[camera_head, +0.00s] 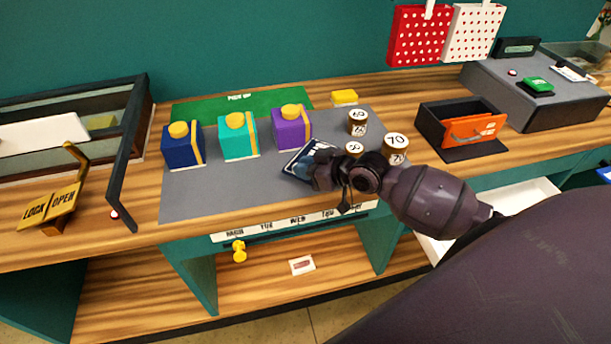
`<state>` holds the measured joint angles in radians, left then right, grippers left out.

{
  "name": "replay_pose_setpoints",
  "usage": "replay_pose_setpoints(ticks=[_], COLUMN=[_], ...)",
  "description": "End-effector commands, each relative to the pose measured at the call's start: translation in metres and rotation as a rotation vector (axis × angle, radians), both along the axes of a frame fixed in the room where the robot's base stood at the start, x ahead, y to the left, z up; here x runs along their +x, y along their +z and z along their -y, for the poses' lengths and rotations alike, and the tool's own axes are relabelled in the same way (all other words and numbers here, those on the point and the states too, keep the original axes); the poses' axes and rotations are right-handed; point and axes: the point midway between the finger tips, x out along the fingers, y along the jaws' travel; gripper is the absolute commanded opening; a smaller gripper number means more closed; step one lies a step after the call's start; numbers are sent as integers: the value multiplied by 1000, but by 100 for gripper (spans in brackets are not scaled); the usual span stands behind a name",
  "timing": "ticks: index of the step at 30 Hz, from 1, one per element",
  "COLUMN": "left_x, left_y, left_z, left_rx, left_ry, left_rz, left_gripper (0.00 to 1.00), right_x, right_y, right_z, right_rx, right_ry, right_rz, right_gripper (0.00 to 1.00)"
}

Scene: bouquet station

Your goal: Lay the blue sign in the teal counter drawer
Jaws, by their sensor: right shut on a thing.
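The blue sign (303,158) is a dark blue flat piece with a pale edge, on or just above the grey mat; I cannot tell whether it touches the mat. My right gripper (320,170) reaches in from the right and is shut on the sign, hiding its right part. The counter drawer (528,192), white inside, stands open below the teal counter's top at the right. My right arm hides part of it. My left gripper is not in view.
Blue (184,150), teal (239,142) and purple (291,133) boxes with yellow knobs stand behind the sign. Several numbered round pieces (357,122) stand close to my right gripper. A black tray with an orange piece (473,130) is further right. The grey mat (215,190) is clear at front left.

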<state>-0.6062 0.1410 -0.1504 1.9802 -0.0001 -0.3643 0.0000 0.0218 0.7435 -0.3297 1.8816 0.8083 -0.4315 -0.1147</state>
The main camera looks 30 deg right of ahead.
Motion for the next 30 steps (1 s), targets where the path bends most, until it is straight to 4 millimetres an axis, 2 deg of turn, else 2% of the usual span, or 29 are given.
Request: replay_pose_setpoints(ticks=[6,18,19,24,30], left_x=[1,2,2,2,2], left_y=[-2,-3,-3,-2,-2], left_z=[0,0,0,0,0], left_rx=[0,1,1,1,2], left_ry=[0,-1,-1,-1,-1], left_rz=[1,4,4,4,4], left_gripper=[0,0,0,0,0], right_x=[0,0,0,0,0], right_y=[-29,-34,-34,-34,-34], right_z=[0,0,0,0,0], right_rx=[0,-1,0,0,0], right_ry=[0,0,0,0,0], right_rz=[-1,0,0,0,0], right_gripper=[0,0,20,44,44])
